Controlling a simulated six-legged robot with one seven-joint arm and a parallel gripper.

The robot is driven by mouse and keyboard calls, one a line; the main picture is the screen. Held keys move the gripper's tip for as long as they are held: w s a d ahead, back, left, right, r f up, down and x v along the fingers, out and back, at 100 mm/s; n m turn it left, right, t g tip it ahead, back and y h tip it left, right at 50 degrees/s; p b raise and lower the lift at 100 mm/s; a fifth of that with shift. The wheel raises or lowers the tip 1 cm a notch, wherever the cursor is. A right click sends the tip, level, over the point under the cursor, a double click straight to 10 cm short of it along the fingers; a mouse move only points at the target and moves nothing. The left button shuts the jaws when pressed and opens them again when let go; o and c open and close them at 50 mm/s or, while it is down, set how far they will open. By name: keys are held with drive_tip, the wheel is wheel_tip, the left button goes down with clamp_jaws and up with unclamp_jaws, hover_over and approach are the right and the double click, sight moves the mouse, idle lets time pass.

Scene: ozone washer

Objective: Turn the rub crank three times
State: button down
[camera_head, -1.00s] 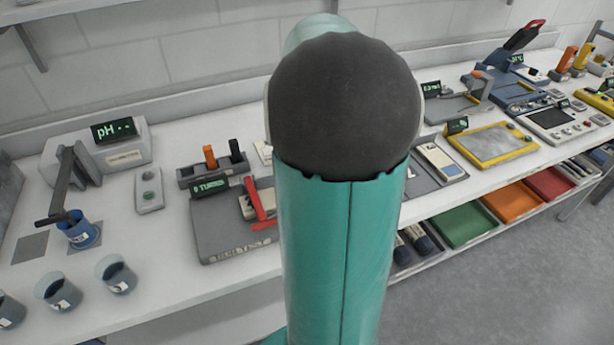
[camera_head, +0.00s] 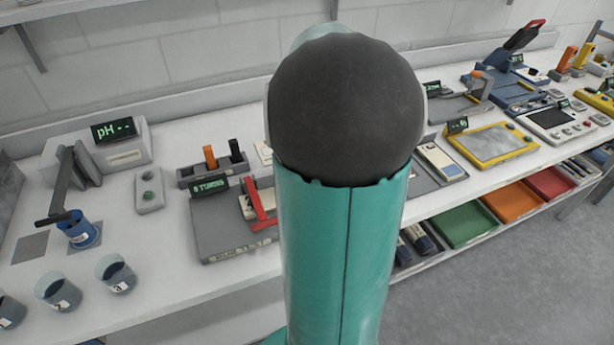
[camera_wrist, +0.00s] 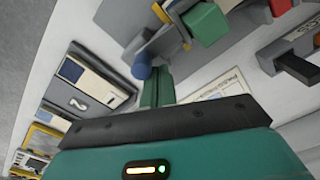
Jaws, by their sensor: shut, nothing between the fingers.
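The rub tester (camera_head: 225,240) is a grey box on the white bench, left of my arm in the head view. It has a red arm (camera_head: 258,205) on top and a small display (camera_head: 209,187) that seems to read 0 TURNS. Its crank is hidden behind my arm there. In the wrist view, a blue-grey knob (camera_wrist: 141,66) on a grey bar looks like the crank handle. My gripper (camera_wrist: 158,78) is shut and empty, its green fingers just right of the knob; I cannot tell whether they touch. The head view hides my gripper.
A grey tray (camera_wrist: 62,96) with a card marked 2 lies left of my gripper in the wrist view, and a printed sheet (camera_wrist: 222,88) lies right. In the head view, a pH meter (camera_head: 95,150) and cups (camera_head: 58,290) stand at left, a yellow-framed device (camera_head: 490,148) at right.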

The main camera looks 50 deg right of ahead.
drive_tip(key=shift+s, duration=0.3)
drive_tip(key=shift+a, duration=0.1)
drive_tip(key=shift+s+a, duration=0.65)
drive_tip(key=shift+s, duration=0.35)
drive_tip(key=shift+s+a, duration=0.75)
drive_tip(key=shift+a, duration=0.25)
